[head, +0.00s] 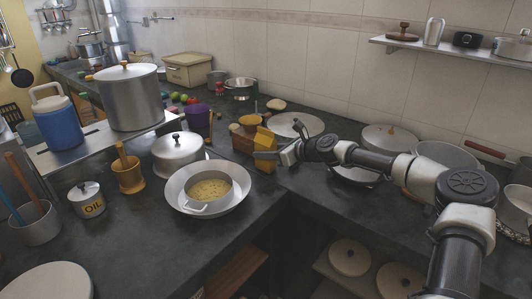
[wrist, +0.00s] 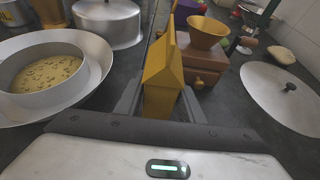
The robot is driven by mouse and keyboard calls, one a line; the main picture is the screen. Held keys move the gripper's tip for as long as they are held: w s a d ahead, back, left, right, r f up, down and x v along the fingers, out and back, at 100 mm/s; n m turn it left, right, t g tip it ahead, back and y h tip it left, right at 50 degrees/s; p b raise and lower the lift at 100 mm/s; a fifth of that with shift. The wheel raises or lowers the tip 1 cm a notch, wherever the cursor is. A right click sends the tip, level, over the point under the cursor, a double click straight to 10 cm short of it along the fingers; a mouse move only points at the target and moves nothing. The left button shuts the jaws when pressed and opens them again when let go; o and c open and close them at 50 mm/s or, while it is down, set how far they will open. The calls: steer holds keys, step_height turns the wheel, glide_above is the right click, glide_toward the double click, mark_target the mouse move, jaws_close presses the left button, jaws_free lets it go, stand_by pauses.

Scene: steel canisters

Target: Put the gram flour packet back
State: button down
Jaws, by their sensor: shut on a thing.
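The gram flour packet appears to be the yellow-orange packet with a peaked top (head: 264,150); no label is readable. In the wrist view the packet (wrist: 162,82) stands upright between the two fingers. My gripper (head: 266,155) is shut on it, with a finger on each side, low on the packet; it also shows in the wrist view (wrist: 158,108). The packet's lower end is partly hidden by my gripper, so I cannot tell whether it touches the counter.
A wooden box (wrist: 198,65) with a yellow bowl (wrist: 207,32) on top stands just behind the packet. A wide pan (head: 178,190) holding a smaller pan of yellow food (head: 210,190) is to the left. A flat lid (wrist: 285,95) lies to the right.

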steer(key=c, duration=1.2)
jaws_free()
steer(key=shift+f, duration=0.1)
steer(key=shift+s+d+r, duration=0.1)
steer(key=shift+d+r, duration=0.1)
steer(key=shift+r, duration=0.1)
steer(key=p+v, duration=0.2)
steer(key=v, duration=0.9)
steer(key=shift+s+d+r, duration=0.1)
steer(key=shift+s+d, duration=0.05)
steer(key=shift+d, duration=0.05)
